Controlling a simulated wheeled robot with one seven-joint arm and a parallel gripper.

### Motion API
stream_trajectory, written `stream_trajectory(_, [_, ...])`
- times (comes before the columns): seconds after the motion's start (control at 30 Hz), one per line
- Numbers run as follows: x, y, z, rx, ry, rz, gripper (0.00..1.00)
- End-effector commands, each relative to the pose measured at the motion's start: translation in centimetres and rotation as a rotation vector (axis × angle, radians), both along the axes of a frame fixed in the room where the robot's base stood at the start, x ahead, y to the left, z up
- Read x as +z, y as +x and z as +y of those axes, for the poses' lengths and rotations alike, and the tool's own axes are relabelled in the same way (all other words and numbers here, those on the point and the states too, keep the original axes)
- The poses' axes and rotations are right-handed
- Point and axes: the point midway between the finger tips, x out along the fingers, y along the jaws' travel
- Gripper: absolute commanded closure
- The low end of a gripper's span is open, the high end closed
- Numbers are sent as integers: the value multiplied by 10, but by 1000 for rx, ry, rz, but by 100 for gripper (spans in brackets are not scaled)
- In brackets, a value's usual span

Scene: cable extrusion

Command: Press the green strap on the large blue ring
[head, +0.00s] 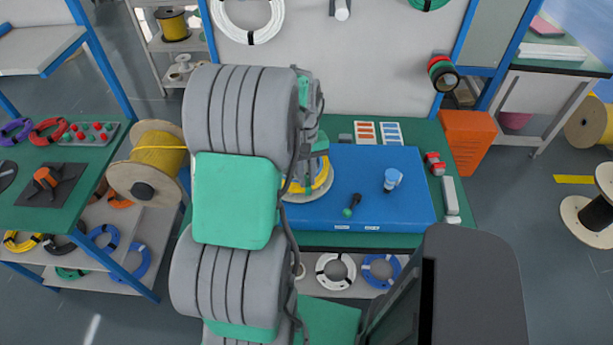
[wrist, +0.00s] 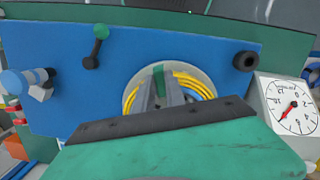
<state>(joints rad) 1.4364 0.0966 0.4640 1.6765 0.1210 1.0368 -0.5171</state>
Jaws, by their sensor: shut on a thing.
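My gripper (wrist: 167,90) is shut on a small green strap (wrist: 158,78), which shows between its grey fingers in the wrist view. The fingers are over a yellow ring of coiled cable (wrist: 193,84) on a pale round plate on a blue work panel (wrist: 120,125). The ring under the gripper is yellow, not blue. In the head view the yellow ring (head: 322,180) is partly hidden behind my arm. A blue ring (head: 381,271) lies on the shelf below the bench. Whether the strap touches the yellow ring is hard to tell.
On the panel are a green-knobbed black lever (head: 352,204) and a light-blue cylindrical part (head: 392,179). A dial gauge (wrist: 290,112) stands beside it in the wrist view. A white ring (head: 335,271) is on the lower shelf. An orange bin (head: 466,140) stands at the right.

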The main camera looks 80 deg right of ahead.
Motion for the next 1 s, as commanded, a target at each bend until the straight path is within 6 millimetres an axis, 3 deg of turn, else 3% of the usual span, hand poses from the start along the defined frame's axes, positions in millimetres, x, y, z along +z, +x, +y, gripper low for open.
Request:
stream_trajectory(0.23, [-2,0,1,1,2,0,100])
stream_trajectory(0.27, [-2,0,1,1,3,1,82])
stream_trajectory(0.53, [-1,0,1,0,2,0,60])
stream_trajectory(0.8, [1,0,0,0,1,0,59])
stream_trajectory(1.0, [22,0,0,0,1,1,59])
